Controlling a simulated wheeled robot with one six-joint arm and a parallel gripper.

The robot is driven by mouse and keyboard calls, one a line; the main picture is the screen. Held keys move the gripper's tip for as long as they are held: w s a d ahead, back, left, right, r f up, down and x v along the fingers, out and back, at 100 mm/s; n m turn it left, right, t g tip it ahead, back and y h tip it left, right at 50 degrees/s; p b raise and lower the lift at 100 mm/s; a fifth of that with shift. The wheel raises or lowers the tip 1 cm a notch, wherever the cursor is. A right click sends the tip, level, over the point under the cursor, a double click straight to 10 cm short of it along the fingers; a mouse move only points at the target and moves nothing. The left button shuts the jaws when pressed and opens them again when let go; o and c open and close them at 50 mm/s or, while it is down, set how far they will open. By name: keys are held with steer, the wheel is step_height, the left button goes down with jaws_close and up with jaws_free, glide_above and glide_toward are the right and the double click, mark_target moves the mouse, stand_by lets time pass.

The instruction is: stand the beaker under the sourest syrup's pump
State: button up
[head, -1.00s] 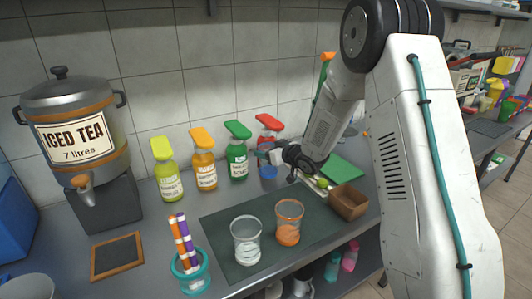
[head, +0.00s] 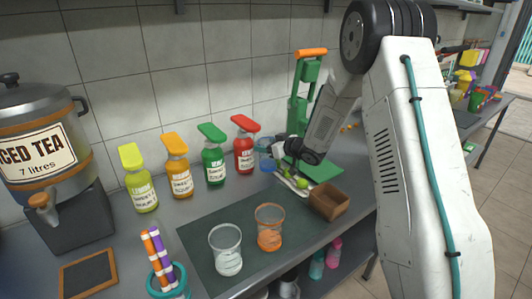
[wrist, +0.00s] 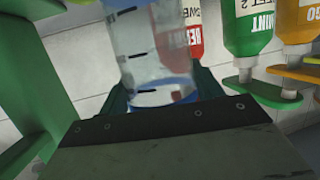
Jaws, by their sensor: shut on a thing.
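The clear beaker with blue rings (wrist: 150,50) stands out in the wrist view, held between the fingers of my gripper (wrist: 160,92). In the head view, the beaker (head: 265,155) is beside the red bottle, partly hidden by my gripper (head: 285,150). Syrup pump bottles line the wall: yellow-green (head: 140,188), orange (head: 179,176), green (head: 213,166) and red (head: 244,154). Their labels are too small to read in the head view. In the wrist view, the green bottle (wrist: 246,30) reads MINT, and the red bottle (wrist: 178,35) is behind the beaker.
An iced tea urn (head: 35,125) stands at left. A dark mat (head: 190,240) bears a clear cup (head: 226,250) and an orange-tinted cup (head: 270,228). A green press (head: 300,100), a brown box (head: 329,200) and a tray with limes (head: 295,183) are near my gripper.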

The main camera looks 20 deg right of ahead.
steer(key=shift+r, duration=0.75)
steer(key=s+a, duration=0.3)
steer(key=s, duration=0.6)
steer(key=s+a, duration=0.3)
steer(key=s, duration=0.6)
glide_toward(244, 151)
steer(key=w, duration=0.3)
steer(key=shift+w+a+f, duration=0.1)
steer(key=shift+a+f, duration=0.1)
steer(key=shift+f, duration=0.65)
steer(key=shift+a+f, duration=0.2)
steer(key=shift+f, duration=0.65)
steer(key=o, duration=1.4)
steer(key=shift+f, duration=0.15)
